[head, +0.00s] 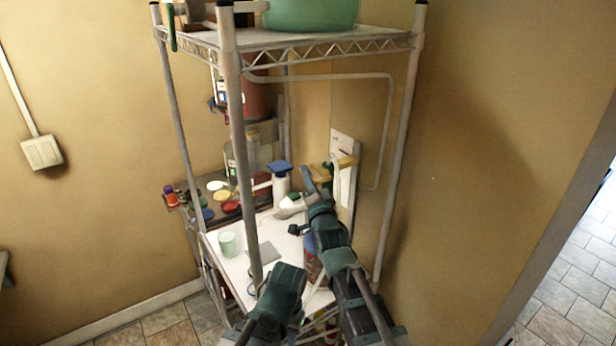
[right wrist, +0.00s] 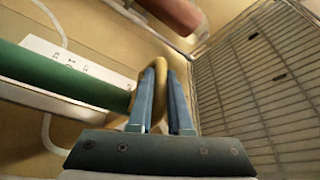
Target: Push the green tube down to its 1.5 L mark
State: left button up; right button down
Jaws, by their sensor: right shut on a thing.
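The green tube (right wrist: 60,80) runs in from the left in the right wrist view and meets a tan, curved handle-like piece (right wrist: 158,50) at its end. My right gripper (right wrist: 168,75) is shut on this tan piece, its blue fingers on either side. A white scale plate (right wrist: 75,65) with small dark markings lies behind the tube; the marks are too small to read. In the head view the plate (head: 343,185) stands at the rack's right side, with my right gripper (head: 319,180) in front of it. My left gripper is not in view.
A wire rack's post (head: 238,150) stands left of my arm. The white lower shelf (head: 235,268) holds a pale green cup (head: 229,244) and a blue-capped white bottle (head: 281,185). Coloured lids (head: 221,195) lie behind. A green bucket (head: 310,14) stands on top.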

notch_tip(320, 180, down, 8)
jog(key=b, duration=0.7)
jog(key=shift+f, duration=0.25)
jog(key=shift+r, duration=0.1)
jog(key=c, duration=0.8)
grip_release()
jog(key=shift+c, duration=0.2)
jog(key=shift+s, duration=0.1)
